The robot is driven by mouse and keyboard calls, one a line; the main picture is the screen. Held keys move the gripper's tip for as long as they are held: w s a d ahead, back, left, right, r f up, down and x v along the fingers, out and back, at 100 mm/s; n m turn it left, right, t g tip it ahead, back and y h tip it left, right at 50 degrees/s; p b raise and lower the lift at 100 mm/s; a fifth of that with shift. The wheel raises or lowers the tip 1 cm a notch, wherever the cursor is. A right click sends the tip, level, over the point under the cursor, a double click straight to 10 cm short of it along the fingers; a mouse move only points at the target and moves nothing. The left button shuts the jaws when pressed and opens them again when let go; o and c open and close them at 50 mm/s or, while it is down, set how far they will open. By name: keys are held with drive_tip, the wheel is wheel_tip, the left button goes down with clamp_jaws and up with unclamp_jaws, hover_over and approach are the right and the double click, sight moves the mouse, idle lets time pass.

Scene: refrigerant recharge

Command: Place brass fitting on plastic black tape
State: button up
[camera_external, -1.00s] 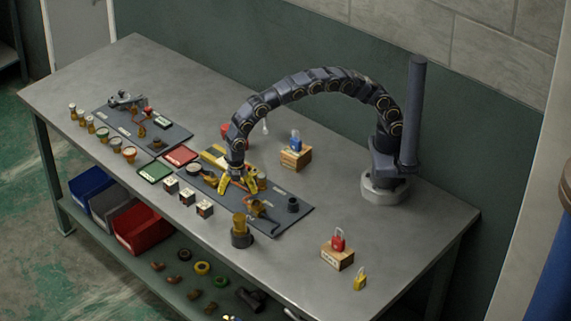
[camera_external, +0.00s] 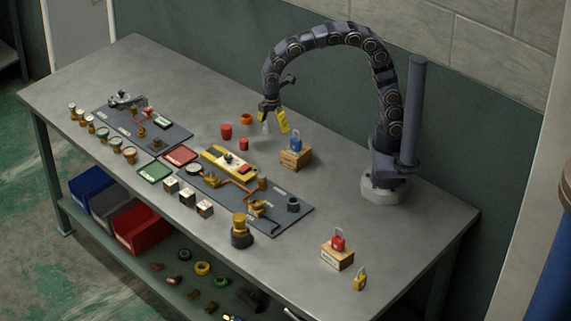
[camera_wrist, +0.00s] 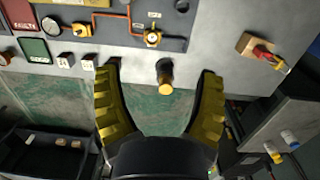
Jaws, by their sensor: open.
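A brass fitting (camera_external: 240,221) stands upright on a dark round piece (camera_external: 242,239) near the table's front edge. I cannot tell for sure whether this dark piece is the black tape. The brass fitting also shows in the wrist view (camera_wrist: 165,87), end-on, beyond the gap between my fingers and not touching them. My gripper (camera_external: 274,127) is open and empty, raised over the back of the table, well apart from the fitting. Its yellow fingers are spread in the wrist view (camera_wrist: 158,75).
A dark mat (camera_external: 297,222) with copper pipe and brass valves lies behind the fitting. A yellow device (camera_external: 229,161), red cups (camera_external: 226,131) and a wooden block with a blue padlock (camera_external: 296,158) stand farther back. Small cubes (camera_external: 187,197) line the front.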

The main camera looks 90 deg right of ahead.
drive_tip(key=s+d+m, duration=0.3)
drive_tip(key=s+m, duration=0.1)
drive_tip(key=s, duration=0.8)
drive_tip(key=s+d+m+g, duration=0.1)
drive_tip(key=s+d+m, duration=0.3)
drive_tip(key=s, duration=0.8)
drive_tip(key=shift+s+d+m+y, duration=0.15)
drive_tip(key=shift+s+m+y, duration=0.25)
drive_tip(key=shift+m, duration=0.2)
